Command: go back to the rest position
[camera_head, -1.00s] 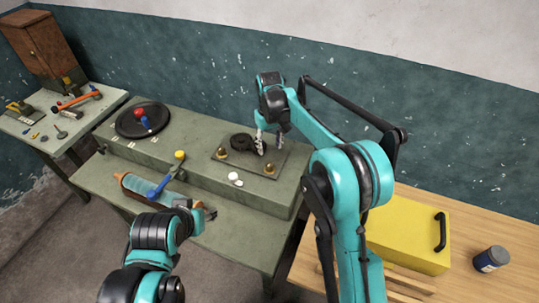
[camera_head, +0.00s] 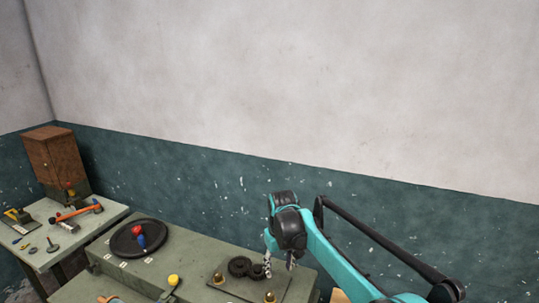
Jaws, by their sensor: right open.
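My right gripper (camera_head: 280,266) points down over the right part of a flat plate on the green bench. Its two fingers are apart, and I see nothing between them. Dark round gear-like parts (camera_head: 240,266) lie on the plate (camera_head: 222,283), just left of the fingers. I cannot tell whether the nearer finger touches them. My left gripper and left arm are out of view.
Brass-coloured posts (camera_head: 269,297) stand on the plate. A black round tray (camera_head: 124,246) holds red and blue pieces. A side table (camera_head: 27,263) carries tools and a wooden cabinet (camera_head: 56,160). The wall (camera_head: 300,90) fills the upper view.

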